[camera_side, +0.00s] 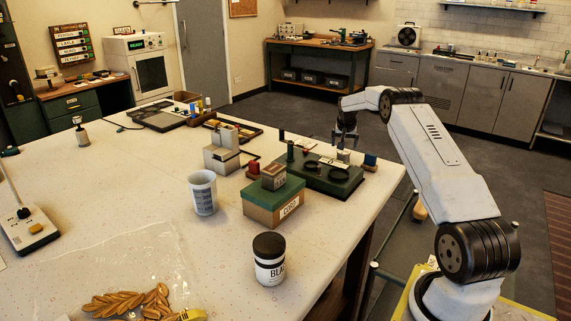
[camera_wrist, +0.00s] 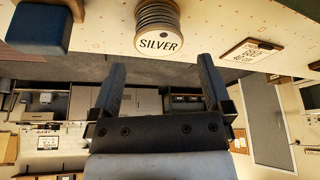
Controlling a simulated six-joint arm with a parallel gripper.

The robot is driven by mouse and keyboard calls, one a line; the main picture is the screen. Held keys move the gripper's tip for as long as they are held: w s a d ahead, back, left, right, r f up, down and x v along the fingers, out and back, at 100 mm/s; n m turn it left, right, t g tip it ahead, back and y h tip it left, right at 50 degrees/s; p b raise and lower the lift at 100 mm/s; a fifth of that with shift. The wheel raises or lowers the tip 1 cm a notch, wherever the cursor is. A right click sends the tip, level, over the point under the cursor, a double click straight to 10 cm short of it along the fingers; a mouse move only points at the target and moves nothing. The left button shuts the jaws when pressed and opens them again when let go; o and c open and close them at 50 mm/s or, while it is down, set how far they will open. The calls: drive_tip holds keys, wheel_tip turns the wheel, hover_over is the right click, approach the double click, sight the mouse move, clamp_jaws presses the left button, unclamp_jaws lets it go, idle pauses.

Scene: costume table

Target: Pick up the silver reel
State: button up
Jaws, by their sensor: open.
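The silver reel (camera_wrist: 158,17) is a spool of grey wire with pale wooden ends, and the facing end reads SILVER. In the wrist view it lies at the top middle, beyond my fingertips and roughly centred between them. In the side view a small pale cylinder that seems to be the reel (camera_side: 344,156) sits at the table's far right edge, partly behind a green case. My gripper (camera_wrist: 160,64) is open, with nothing between its fingers. In the side view my gripper (camera_side: 345,138) hangs just above and behind the reel, apart from it.
A blue block (camera_side: 370,161) stands close beside the reel, also in the wrist view (camera_wrist: 38,25). A lettered card (camera_wrist: 250,49) lies on its other side. The green case (camera_side: 325,178) with round black dishes is in front. A green-lidded box (camera_side: 272,202) is nearer.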

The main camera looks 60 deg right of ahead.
sight(344, 151)
drive_tip(key=shift+d+f, duration=0.1)
drive_tip(key=shift+f, duration=0.15)
drive_tip(key=shift+x, duration=2.5)
drive_tip(key=c, duration=1.1)
